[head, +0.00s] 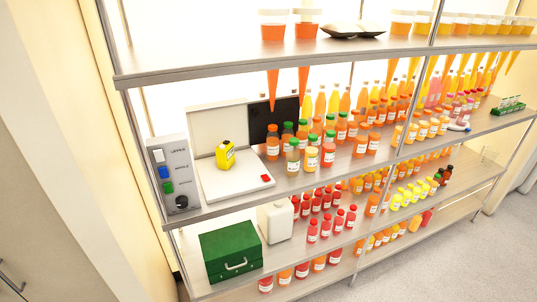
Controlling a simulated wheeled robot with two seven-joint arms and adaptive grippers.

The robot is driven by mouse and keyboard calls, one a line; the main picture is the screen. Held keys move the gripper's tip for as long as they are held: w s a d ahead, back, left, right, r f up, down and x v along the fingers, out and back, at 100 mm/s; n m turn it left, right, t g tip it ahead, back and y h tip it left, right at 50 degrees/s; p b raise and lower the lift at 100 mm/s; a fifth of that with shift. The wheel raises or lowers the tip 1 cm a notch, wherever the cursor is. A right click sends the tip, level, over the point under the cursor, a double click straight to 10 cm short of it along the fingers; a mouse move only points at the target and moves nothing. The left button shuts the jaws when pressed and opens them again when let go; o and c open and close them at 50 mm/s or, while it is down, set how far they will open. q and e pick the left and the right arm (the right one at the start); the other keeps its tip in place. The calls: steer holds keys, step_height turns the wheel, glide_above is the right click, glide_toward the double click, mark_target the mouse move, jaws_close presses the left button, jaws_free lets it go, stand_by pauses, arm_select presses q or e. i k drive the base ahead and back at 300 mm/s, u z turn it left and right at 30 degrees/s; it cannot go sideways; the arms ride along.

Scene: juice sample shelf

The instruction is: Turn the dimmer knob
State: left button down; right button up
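The dimmer knob (182,202) is a round black knob near the bottom of a grey control panel (157,172). The panel stands at the left end of the middle shelf. Above the knob the panel carries a green, a blue and a white switch, with small labels beside them. The knob's pointer is too small to read. Neither my left nor my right gripper shows in the head view.
Several juice bottles crowd the middle shelf further right. A green box (230,250) and a white jug (275,222) stand on the shelf below. The floor (440,255) in front is clear.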

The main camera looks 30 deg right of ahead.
mark_target(182, 201)
steer(key=z, duration=0.15)
steer(key=k, duration=0.35)
steer(key=u, duration=1)
